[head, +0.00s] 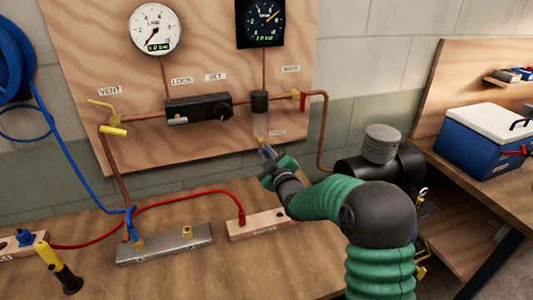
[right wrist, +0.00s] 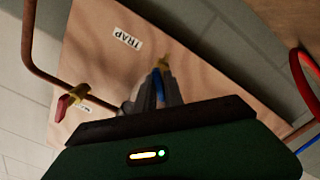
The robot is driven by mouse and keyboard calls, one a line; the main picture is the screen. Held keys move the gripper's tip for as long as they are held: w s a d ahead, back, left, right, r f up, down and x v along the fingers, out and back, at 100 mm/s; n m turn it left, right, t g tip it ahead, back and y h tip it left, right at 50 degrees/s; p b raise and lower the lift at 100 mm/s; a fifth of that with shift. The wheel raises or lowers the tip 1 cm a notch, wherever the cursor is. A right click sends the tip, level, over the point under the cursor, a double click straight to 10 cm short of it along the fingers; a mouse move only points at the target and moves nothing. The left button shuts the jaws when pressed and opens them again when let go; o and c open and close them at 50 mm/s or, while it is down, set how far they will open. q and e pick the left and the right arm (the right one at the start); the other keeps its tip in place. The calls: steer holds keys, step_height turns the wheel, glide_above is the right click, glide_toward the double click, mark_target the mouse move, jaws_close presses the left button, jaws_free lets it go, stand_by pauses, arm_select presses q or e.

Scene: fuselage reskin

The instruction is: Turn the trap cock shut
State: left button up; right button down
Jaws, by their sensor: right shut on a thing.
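My right gripper (head: 264,146) reaches up to the lower part of the board, just under the clear bowl (head: 262,125) of the trap, which has a dark cap (head: 260,101). In the right wrist view its fingers (right wrist: 158,90) are shut on the trap cock, a small brass piece (right wrist: 162,64) with a blue handle (right wrist: 158,88) between the fingertips. The TRAP label (right wrist: 127,38) is beside it; it also shows in the head view (head: 278,132). The fingers hide much of the cock, so I cannot tell its exact angle. My left gripper is not in view.
A red-handled valve (head: 302,101) is right of the trap on the copper pipe. A black regulator (head: 198,108) and a yellow vent valve (head: 112,130) are to the left. Two gauges (head: 156,30) hang above. A metal manifold block (head: 165,244) and red hose (head: 150,204) lie on the bench.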

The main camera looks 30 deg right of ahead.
steer(key=shift+f, duration=0.1)
steer(key=m+b, duration=0.1)
steer(key=m, duration=0.2)
steer(key=shift+m, duration=0.4)
steer(key=shift+d+m, duration=0.1)
steer(key=shift+m, duration=2.5)
steer(key=c, duration=1.5)
jaws_free()
